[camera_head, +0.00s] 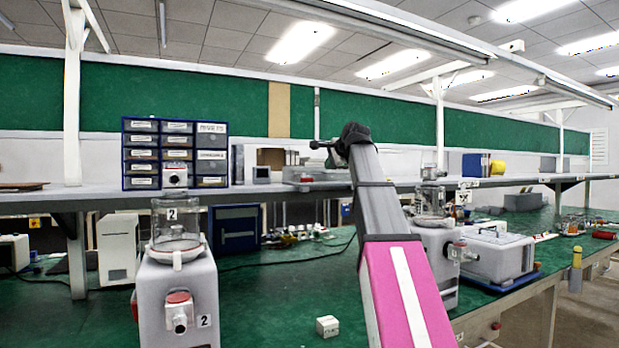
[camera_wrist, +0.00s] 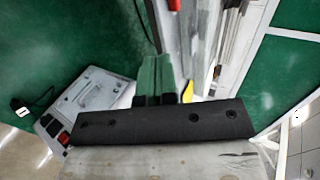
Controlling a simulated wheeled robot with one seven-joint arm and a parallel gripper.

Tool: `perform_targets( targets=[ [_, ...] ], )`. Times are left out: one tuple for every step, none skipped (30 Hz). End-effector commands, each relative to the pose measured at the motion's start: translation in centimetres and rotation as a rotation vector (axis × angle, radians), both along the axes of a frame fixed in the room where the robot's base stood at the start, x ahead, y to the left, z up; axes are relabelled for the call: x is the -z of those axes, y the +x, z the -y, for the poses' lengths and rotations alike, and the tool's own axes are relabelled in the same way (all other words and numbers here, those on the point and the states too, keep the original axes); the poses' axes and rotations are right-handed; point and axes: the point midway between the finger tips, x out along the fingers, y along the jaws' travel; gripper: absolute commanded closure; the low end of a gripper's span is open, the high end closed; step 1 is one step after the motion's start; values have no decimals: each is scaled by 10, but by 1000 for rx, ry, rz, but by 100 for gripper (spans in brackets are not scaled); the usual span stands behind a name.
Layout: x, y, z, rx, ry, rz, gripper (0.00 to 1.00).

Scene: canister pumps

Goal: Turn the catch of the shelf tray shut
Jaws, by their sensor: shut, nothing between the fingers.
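A low grey tray (camera_head: 322,185) lies on the shelf in the head view, partly behind my arm. Its catch is too small or hidden to make out, so I cannot tell how it is turned. My gripper (camera_head: 316,145) is above the tray's height in the picture, pointing left at the end of my raised arm. I cannot tell its distance from the tray. In the wrist view my gripper (camera_wrist: 157,78) shows green-looking fingers close together, with nothing visible between them.
A canister pump (camera_head: 178,285) stands at front left; another (camera_head: 437,260) stands right of my arm. A drawer cabinet (camera_head: 175,153) is on the shelf (camera_head: 270,189). A white cube (camera_head: 327,326) lies on the green bench. A pale box (camera_wrist: 92,102) shows in the wrist view.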

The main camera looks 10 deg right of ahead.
Motion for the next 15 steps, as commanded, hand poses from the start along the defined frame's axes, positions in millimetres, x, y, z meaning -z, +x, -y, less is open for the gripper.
perform_targets(
  targets=[
    [1, 1, 0, 0, 0, 0, 100],
    [2, 3, -1, 0, 0, 0, 100],
    [3, 5, -2, -1, 0, -1, 100],
    [4, 8, -2, -1, 0, -1, 100],
    [6, 11, -3, -1, 0, -2, 100],
    [9, 15, -5, -2, 0, -2, 100],
    [11, 19, -6, -2, 0, -2, 100],
    [13, 23, -8, -2, 1, -1, 100],
    [17, 30, -10, -2, 1, -1, 100],
    [20, 35, -11, -2, 0, -2, 100],
    [23, 39, -13, -2, 0, -2, 100],
    [26, 45, -15, -2, 0, -2, 100],
    [29, 50, -16, -1, 0, -1, 100],
    [32, 55, -17, -1, 0, -2, 100],
    [36, 61, -19, -1, 0, -3, 100]
  ],
)
